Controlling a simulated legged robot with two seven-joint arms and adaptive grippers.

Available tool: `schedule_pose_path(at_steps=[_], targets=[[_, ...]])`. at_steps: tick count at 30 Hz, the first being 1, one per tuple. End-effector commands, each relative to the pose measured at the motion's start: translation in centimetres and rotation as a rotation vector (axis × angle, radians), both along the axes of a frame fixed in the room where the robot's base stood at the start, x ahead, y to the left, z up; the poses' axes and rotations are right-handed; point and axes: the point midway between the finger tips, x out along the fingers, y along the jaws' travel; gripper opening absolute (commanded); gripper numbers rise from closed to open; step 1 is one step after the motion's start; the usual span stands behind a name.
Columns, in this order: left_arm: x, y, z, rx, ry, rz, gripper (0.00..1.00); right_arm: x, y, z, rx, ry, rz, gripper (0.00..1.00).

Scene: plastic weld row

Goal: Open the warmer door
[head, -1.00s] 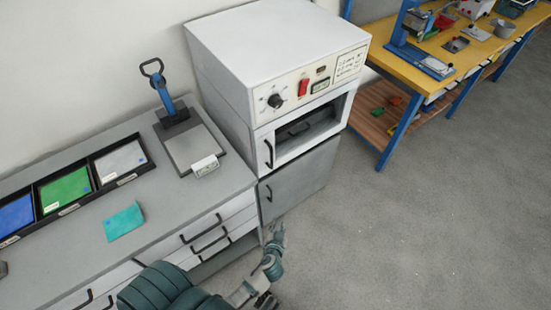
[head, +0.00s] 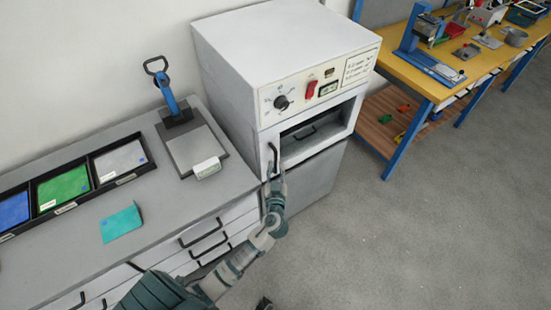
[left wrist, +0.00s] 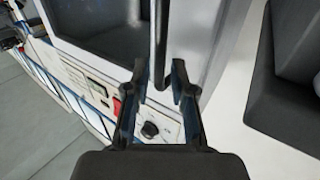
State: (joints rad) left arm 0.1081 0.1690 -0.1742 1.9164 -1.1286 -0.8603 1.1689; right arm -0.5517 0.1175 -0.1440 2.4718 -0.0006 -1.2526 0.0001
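The warmer (head: 285,60) is a white cabinet with a dial and red switch on its front. Its door (head: 345,117) has a pale frame around a dark window and looks shut. A black bar handle (head: 273,152) stands upright at the door's left side. My left gripper (head: 273,182) is at the lower part of this handle in the head view. In the left wrist view my left gripper (left wrist: 159,74) is open, and the handle (left wrist: 161,40) lies between or just beyond its fingertips. I cannot tell if they touch it.
A grey counter (head: 75,245) with a press (head: 180,125), coloured sheets in trays (head: 65,188) and a teal piece (head: 121,222) is left of the warmer. A yellow bench (head: 440,92) stands at the right. The floor (head: 420,230) in front is clear.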

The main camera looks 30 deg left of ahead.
Motion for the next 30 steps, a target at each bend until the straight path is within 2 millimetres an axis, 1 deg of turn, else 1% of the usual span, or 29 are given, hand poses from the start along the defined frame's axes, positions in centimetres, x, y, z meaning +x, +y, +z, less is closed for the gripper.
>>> schedule_pose_path(at_steps=[1, 3, 7, 11, 18, 19, 20, 21, 22, 30], targets=[[0.9, 0.6, 0.1, 0.002, -0.001, 0.001, 0.24, 0.0, 0.0, 0.0, 0.0, 0.001, 0.0, 0.4], [1.8, 1.3, 0.0, 0.002, 0.0, 0.001, 0.24, 0.0, 0.0, -0.1, 0.0, 0.002, 0.0, 0.4], [3.0, 2.0, -0.1, 0.0, 0.001, 0.0, 0.24, 0.1, 0.0, -0.1, 0.001, -0.005, 0.0, 0.4], [3.5, 2.4, 0.0, -0.001, 0.001, 0.001, 0.24, 0.2, 0.1, 0.0, 0.002, -0.008, 0.001, 0.4], [3.5, 2.4, -0.1, -0.001, 0.001, 0.0, 0.24, 0.2, 0.1, 0.0, 0.003, -0.009, 0.001, 0.4], [3.5, 2.4, -0.1, -0.001, 0.001, 0.0, 0.22, 0.2, 0.1, 0.0, 0.003, -0.009, 0.001, 0.4], [3.5, 2.4, -0.1, -0.001, 0.001, 0.0, 0.14, 0.2, 0.1, 0.0, 0.003, -0.009, 0.001, 0.4], [3.5, 2.4, -0.1, -0.001, 0.001, 0.0, 0.04, 0.2, 0.1, 0.0, 0.003, -0.009, 0.001, 0.4], [3.5, 2.4, -0.1, -0.001, 0.001, 0.0, 0.0, 0.2, 0.1, 0.0, 0.003, -0.009, 0.001, 0.4], [3.5, 2.4, -0.1, -0.001, 0.001, 0.001, 0.0, 0.2, 0.1, -0.1, 0.003, -0.009, 0.001, 0.4]])
